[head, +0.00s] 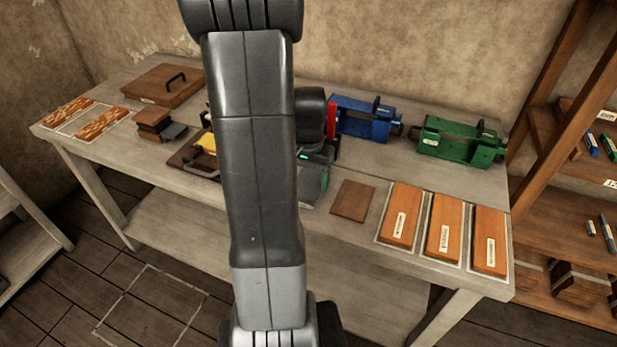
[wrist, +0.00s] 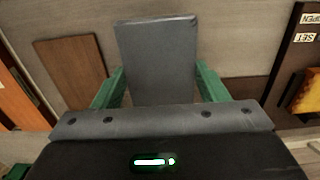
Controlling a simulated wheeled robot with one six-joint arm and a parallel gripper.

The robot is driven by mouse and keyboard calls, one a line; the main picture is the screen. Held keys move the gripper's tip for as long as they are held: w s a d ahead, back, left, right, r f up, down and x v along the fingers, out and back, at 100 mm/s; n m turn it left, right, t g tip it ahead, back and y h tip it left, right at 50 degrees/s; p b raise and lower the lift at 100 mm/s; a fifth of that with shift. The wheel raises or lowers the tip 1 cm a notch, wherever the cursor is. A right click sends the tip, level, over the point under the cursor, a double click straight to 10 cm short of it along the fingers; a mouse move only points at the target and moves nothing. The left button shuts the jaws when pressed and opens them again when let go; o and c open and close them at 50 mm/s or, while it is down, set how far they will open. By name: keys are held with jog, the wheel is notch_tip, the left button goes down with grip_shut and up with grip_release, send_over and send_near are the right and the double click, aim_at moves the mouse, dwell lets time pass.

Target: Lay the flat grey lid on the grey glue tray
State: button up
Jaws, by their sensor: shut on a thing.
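My gripper (wrist: 160,85) is shut on a flat grey plate (wrist: 157,50), which looks like the lid. Its green fingers stand on either side of the plate. In the head view my gripper (head: 316,170) is partly behind my arm, over the front middle of the table, and the plate (head: 311,192) shows only in part. I cannot tell whether the plate touches the table. A small grey-blue piece (head: 174,132) lies beside a stack of brown blocks on the left; I cannot tell whether it is the glue tray. My arm hides part of the table.
A brown board (head: 352,200) lies right of my gripper, then several labelled orange-brown boards (head: 444,236). Blue (head: 360,118) and green (head: 458,140) vises stand behind. Left of my arm are a dark board (head: 188,157), a yellow block (head: 206,143) and a lidded wooden box (head: 163,85).

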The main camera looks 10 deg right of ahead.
dwell(0.4)
jog(key=o, duration=1.3)
jog(key=shift+c, duration=0.2)
notch_tip(320, 180, up, 7)
jog(key=p, duration=0.5)
jog(key=shift+r+p, duration=0.1)
jog(key=shift+p, duration=0.25)
notch_tip(320, 180, down, 7)
jog(key=b, duration=0.5)
jog(key=shift+f+b, duration=0.2)
jog(key=shift+b, duration=0.2)
jog(key=shift+r, duration=0.2)
